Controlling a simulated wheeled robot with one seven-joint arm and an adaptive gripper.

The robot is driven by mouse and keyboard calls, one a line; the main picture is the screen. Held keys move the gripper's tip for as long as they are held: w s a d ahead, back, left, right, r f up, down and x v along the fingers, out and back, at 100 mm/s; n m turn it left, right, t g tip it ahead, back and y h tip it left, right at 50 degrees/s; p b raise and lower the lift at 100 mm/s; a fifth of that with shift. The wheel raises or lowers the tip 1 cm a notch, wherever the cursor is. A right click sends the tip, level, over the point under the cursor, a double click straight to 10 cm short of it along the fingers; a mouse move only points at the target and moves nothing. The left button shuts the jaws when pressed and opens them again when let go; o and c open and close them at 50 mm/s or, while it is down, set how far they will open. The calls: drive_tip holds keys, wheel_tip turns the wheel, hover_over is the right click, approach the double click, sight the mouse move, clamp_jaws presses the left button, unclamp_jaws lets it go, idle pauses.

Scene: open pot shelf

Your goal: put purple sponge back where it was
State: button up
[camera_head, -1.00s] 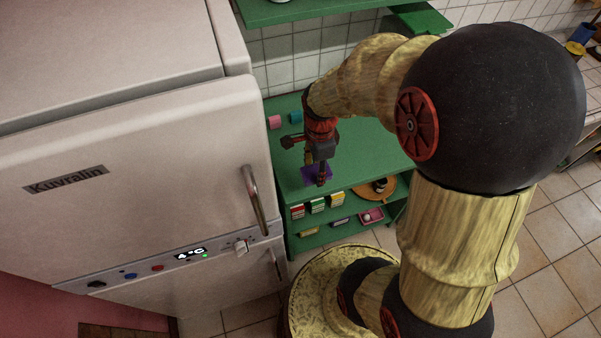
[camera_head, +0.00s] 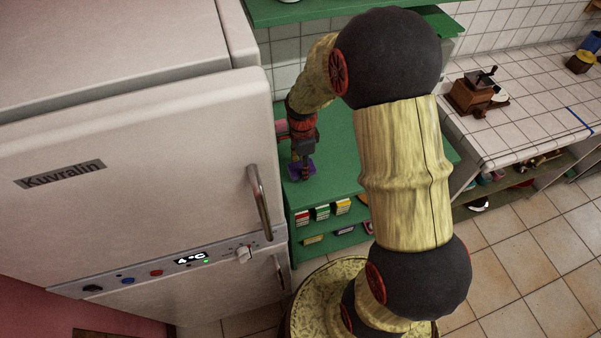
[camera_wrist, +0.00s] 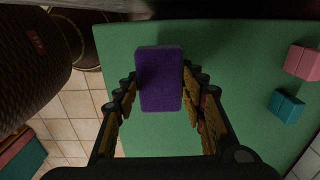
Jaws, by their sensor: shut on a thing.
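The purple sponge (camera_wrist: 160,80) sits between the two fingers of my gripper (camera_wrist: 160,88), which is shut on its long sides in the wrist view. In the head view the sponge (camera_head: 296,172) shows as a small purple patch below my gripper (camera_head: 303,166). It is over the green shelf top (camera_head: 334,174), near the fridge side. I cannot tell whether it touches the surface or hangs just above it.
A pink block (camera_wrist: 302,62) and a teal block (camera_wrist: 286,105) lie on the shelf top at the wrist view's right. The fridge (camera_head: 160,150) stands close on the left in the head view. Small boxes (camera_head: 322,212) fill the level below. A tiled counter (camera_head: 530,110) is at right.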

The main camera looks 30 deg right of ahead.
sight(301, 165)
drive_tip(key=shift+w+f, duration=0.3)
drive_tip(key=shift+f, duration=0.1)
drive_tip(key=shift+w+f+b, duration=0.15)
drive_tip(key=shift+f+b, duration=0.3)
drive_tip(key=shift+f, duration=1.15)
drive_tip(key=shift+f, duration=0.1)
drive_tip(key=o, duration=1.1)
wheel_tip(301, 165, up, 12)
drive_tip(key=p, duration=0.2)
drive_tip(key=shift+p, duration=0.3)
